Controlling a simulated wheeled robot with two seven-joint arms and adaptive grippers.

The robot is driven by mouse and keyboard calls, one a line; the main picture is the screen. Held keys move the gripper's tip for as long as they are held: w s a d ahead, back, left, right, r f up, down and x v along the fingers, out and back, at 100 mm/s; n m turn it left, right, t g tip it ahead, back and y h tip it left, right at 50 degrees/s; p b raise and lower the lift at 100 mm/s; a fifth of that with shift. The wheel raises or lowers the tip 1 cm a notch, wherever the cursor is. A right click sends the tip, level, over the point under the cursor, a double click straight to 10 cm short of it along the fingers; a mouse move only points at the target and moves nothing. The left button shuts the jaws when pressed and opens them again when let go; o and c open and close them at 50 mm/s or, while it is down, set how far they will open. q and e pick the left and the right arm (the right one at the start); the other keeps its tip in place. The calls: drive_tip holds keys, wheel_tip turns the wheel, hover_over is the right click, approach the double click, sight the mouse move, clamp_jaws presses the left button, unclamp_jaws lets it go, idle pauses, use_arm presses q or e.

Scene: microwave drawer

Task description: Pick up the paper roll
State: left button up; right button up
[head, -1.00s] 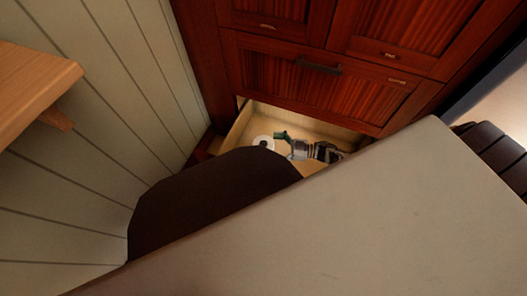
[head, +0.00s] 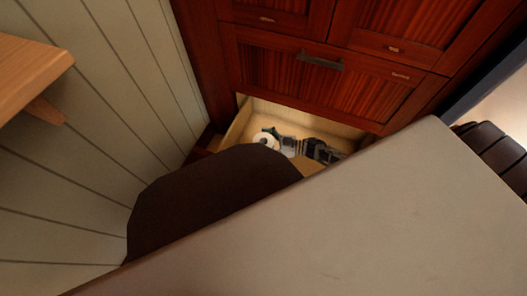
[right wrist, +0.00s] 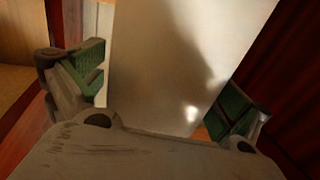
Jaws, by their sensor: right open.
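The white paper roll (head: 264,140) lies in the open bottom drawer (head: 239,124), near its left end, with its round end and dark core hole showing in the head view. My right gripper (head: 272,133) is down in the drawer at the roll. In the right wrist view the roll (right wrist: 180,60) fills the space between the two green-padded fingers (right wrist: 165,95). The fingers are open, one on each side of it. Small gaps seem to show, but contact cannot be told. My left gripper is out of view.
Red-brown cabinet fronts with a dark handle (head: 320,62) rise above the drawer. A pale countertop (head: 340,220) and a dark rounded shape (head: 205,195) cover the foreground and hide part of the drawer. A panelled wall (head: 110,110) stands at the left.

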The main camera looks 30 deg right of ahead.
idle(0.3)
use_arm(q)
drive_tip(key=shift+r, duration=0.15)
use_arm(e)
drive_tip(key=c, duration=1.4)
drive_tip(key=shift+r, duration=0.15)
